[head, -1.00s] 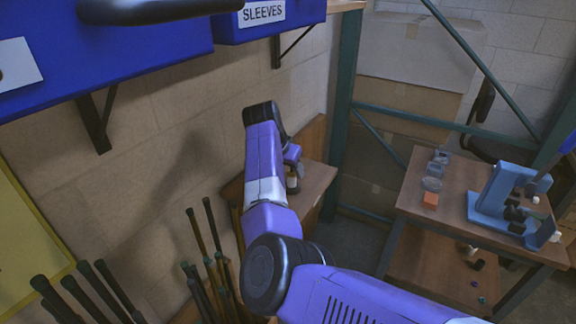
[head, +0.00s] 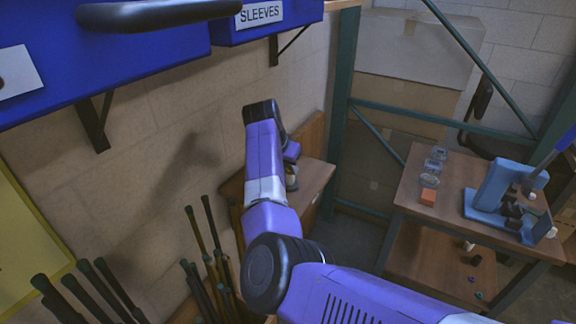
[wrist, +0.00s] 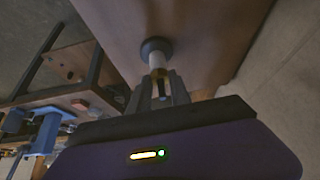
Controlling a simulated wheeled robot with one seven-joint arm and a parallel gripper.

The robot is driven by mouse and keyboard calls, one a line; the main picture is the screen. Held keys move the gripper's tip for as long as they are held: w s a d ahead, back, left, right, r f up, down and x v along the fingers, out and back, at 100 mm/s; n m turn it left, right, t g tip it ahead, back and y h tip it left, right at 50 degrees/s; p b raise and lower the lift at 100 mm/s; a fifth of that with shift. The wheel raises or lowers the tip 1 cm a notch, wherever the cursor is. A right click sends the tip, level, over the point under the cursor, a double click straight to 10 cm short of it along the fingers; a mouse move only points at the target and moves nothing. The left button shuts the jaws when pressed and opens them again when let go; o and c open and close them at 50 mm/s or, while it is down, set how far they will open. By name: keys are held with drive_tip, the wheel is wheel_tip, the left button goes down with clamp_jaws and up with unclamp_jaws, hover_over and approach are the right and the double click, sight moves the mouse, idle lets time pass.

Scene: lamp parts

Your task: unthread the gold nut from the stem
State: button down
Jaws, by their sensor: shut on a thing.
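In the wrist view the stem (wrist: 156,60) is a short pale cylinder rising from a dark round base (wrist: 154,46) on a brown wooden surface. My gripper (wrist: 160,80) is at the near end of the stem, its two dark fingers close together on either side of it. A small gold-tinted band, the gold nut (wrist: 158,72), shows at the fingertips; the fingers are shut on it and hide most of it. In the head view my arm reaches to the small wooden bench, and the stem (head: 292,183) is only a small pale shape below my wrist.
The bench (head: 315,180) stands against the block wall beside a green metal post (head: 343,120). Dark-tipped rods (head: 205,255) stand left of my arm. Blue bins (head: 120,50) hang above. A second table (head: 415,190) at right holds glass jars, an orange block and a blue press.

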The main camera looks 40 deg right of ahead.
drive_tip(key=shift+s+d+r+n+t+y+p, duration=0.15)
drive_tip(key=shift+n+t+y+p, duration=0.25)
drive_tip(key=shift+n+p, duration=0.8)
drive_tip(key=shift+s+d+r+n+t+y+p, duration=0.15)
drive_tip(key=shift+n+t+p, duration=0.5)
drive_tip(key=shift+p, duration=0.8)
drive_tip(key=shift+f+n+p, duration=0.1)
drive_tip(key=shift+n+p, duration=0.25)
drive_tip(key=shift+n, duration=0.3)
drive_tip(key=shift+f+y, duration=0.1)
drive_tip(key=shift+y, duration=0.15)
drive_tip(key=shift+n+t, duration=0.25)
drive_tip(key=shift+n, duration=0.45)
drive_tip(key=shift+y, duration=0.3)
drive_tip(key=shift+s+d+n+t+y, duration=0.1)
drive_tip(key=shift+d+n+t+y, duration=0.1)
drive_tip(key=shift+n, duration=0.35)
drive_tip(key=shift+s+d+n+t+y, duration=0.1)
drive_tip(key=shift+n+y, duration=0.1)
drive_tip(key=shift+n, duration=0.35)
drive_tip(key=shift+d+n+y, duration=0.1)
drive_tip(key=shift+n+y, duration=0.5)
drive_tip(key=shift+n, duration=0.6)
drive_tip(key=shift+w+n+t+y, duration=0.1)
drive_tip(key=shift+n+t+y, duration=0.35)
drive_tip(key=shift+n, duration=0.75)
